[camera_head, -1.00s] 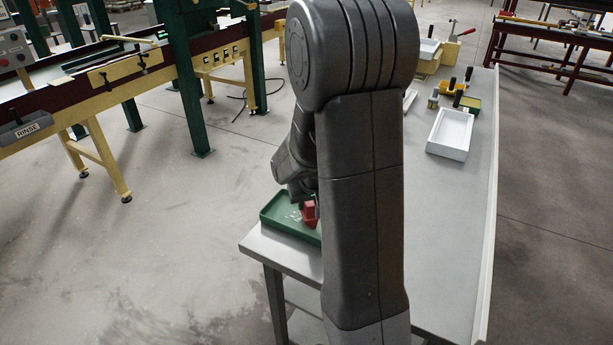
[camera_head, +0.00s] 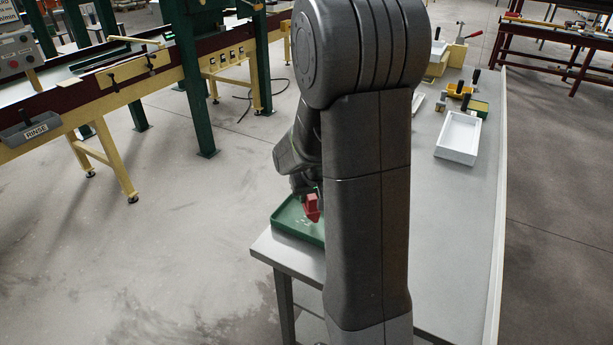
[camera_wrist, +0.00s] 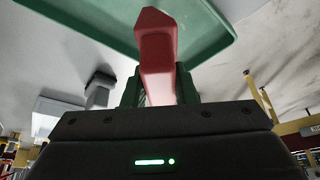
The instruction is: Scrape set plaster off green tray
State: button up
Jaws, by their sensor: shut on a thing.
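The green tray (camera_head: 290,222) lies at the near left end of the grey table, partly hidden by my arm in the head view. Pale bits of plaster (camera_head: 304,222) show on its floor. A red tool (camera_head: 312,207), which looks like the scraper, points down over the tray. It also shows in the wrist view (camera_wrist: 157,55), with the green tray (camera_wrist: 215,35) beyond it. My gripper (camera_wrist: 160,90) is shut on the red tool. I cannot tell whether the tool's tip touches the tray.
A white tray (camera_head: 458,138) stands farther along the grey table (camera_head: 450,230). Behind it are a small green item (camera_head: 478,107) and a yellow tool (camera_head: 460,90) with dark handles. A conveyor with a RINSE box (camera_head: 30,130) stands across the floor at left.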

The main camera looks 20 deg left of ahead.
jog(key=shift+w+a+r+p, duration=0.15)
jog(key=shift+r+p, duration=0.3)
jog(key=shift+r, duration=0.5)
jog(key=shift+r+p, duration=1)
jog(key=shift+r, duration=0.55)
